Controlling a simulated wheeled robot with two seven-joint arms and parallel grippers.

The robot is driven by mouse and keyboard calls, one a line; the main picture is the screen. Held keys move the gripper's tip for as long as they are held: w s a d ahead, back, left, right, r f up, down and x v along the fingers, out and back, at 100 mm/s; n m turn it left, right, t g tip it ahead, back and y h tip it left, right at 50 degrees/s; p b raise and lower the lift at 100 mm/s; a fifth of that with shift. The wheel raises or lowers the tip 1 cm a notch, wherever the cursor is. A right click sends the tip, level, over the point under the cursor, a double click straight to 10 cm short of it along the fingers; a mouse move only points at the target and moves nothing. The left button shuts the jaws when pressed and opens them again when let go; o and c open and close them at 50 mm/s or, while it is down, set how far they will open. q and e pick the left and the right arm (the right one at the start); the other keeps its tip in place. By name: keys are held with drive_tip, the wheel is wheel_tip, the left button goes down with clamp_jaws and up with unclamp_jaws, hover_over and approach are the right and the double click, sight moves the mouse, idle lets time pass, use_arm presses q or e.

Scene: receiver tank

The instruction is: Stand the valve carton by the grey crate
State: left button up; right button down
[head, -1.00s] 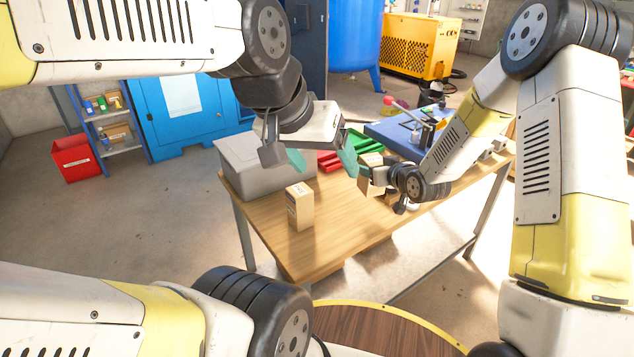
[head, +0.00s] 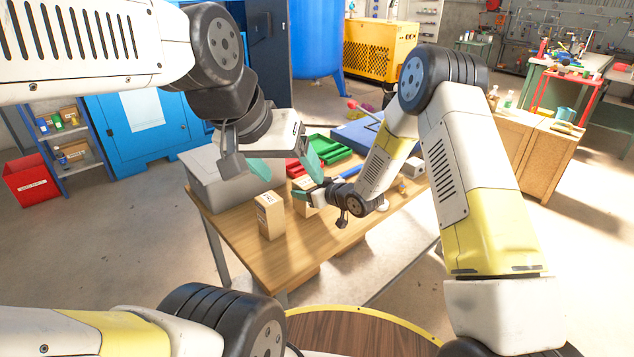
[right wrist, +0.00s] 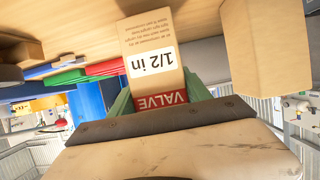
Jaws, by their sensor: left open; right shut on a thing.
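My right gripper (head: 318,194) is shut on the valve carton (head: 303,184), a tan box. In the right wrist view the valve carton (right wrist: 154,62) shows its "1/2 in" label and a red "VALVE" band, both upside down in the picture. In the head view it is just right of another tan carton, partly hidden by my gripper; I cannot tell whether it touches the table. The grey crate (head: 207,186) stands on the table's far left part. My left gripper (head: 287,164) is open and empty above the table, right of the crate.
The other tan carton (head: 269,217) stands upright on the wooden table (head: 250,255), in front of the crate. Green and red trays (head: 328,150) and a blue case (head: 356,135) lie farther back.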

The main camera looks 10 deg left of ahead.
drive_tip(key=shift+f, duration=0.45)
drive_tip(key=shift+f, duration=0.15)
drive_tip(key=shift+c, duration=2.4)
unclamp_jaws()
